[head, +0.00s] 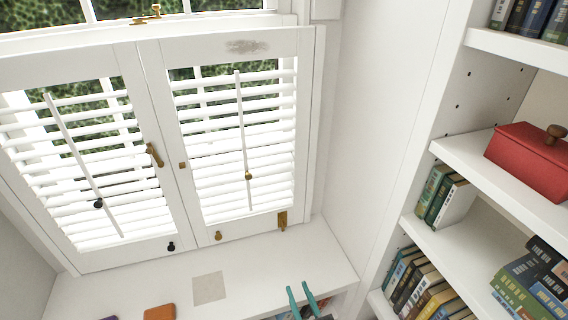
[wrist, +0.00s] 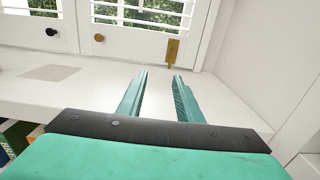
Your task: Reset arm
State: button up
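My gripper (head: 301,301) shows as two teal fingers at the bottom of the head view, over the front part of the white window ledge (head: 330,262). In the wrist view my gripper (wrist: 161,82) has its two fingers apart with nothing between them. The white ledge (wrist: 90,100) lies beyond and below the fingers, and they point toward the shutters. The rest of my arm is out of the head view.
White louvred shutters (head: 193,150) with brass knobs stand behind the ledge. A bookshelf (head: 500,185) with books and a red box (head: 527,160) stands at the right. An orange item (head: 160,312) sits at the bottom left. A beige square (head: 209,288) lies on the otherwise mostly clear ledge.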

jog(key=s+a+f+n+g+h, duration=0.1)
jog(key=s+f+n+g+h, duration=0.15)
jog(key=s+n, duration=0.65)
jog(key=s+a+f+n+g+h, duration=0.1)
jog(key=s+a+f+n+h, duration=0.25)
jog(key=s, duration=0.95)
jog(key=s+r+n+t, duration=0.1)
jog(key=s+r+n, duration=1.3)
jog(key=n, duration=0.6)
notch_tip(320, 180, up, 2)
jog(key=shift+s+a+r+t, duration=0.15)
jog(key=shift+s+r+t, duration=0.05)
jog(key=shift+s+t, duration=0.15)
jog(key=shift+w, duration=0.15)
